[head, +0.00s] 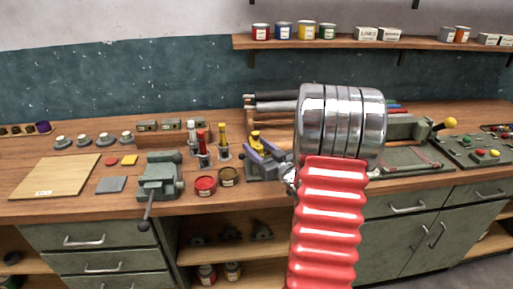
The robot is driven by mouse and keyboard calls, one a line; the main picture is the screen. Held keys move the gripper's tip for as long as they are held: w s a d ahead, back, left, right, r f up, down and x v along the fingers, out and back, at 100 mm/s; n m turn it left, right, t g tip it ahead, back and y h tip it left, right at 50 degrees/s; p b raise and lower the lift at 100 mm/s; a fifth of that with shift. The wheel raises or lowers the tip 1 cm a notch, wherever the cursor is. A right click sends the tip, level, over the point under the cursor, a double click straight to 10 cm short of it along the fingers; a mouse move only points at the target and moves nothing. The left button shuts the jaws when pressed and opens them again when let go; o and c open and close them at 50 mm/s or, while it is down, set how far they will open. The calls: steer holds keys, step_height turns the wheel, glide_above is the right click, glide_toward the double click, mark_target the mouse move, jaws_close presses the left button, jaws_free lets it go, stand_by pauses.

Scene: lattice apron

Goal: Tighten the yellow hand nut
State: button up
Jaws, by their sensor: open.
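The yellow hand nut (256,136) shows as a small yellow shape on the bench, left of my arm. My gripper (257,146) appears as two purple-blue fingers spread to either side of the nut's lower part. The fingers are apart, so the gripper is open. I cannot tell whether either finger touches the nut. The nut's base and its thread are hidden behind the fingers and the grey body below them. My red and chrome arm covers the bench just to the right.
Left of the nut stand upright holders with red and yellow handles (222,135), a red tin (205,186), a brown tin (228,176) and a green vise (160,176). A wooden board (55,176) lies far left. A yellow-knobbed lever (450,122) stands at right.

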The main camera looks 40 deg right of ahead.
steer(key=c, duration=1)
steer(key=shift+a, duration=0.15)
steer(key=shift+c, duration=0.3)
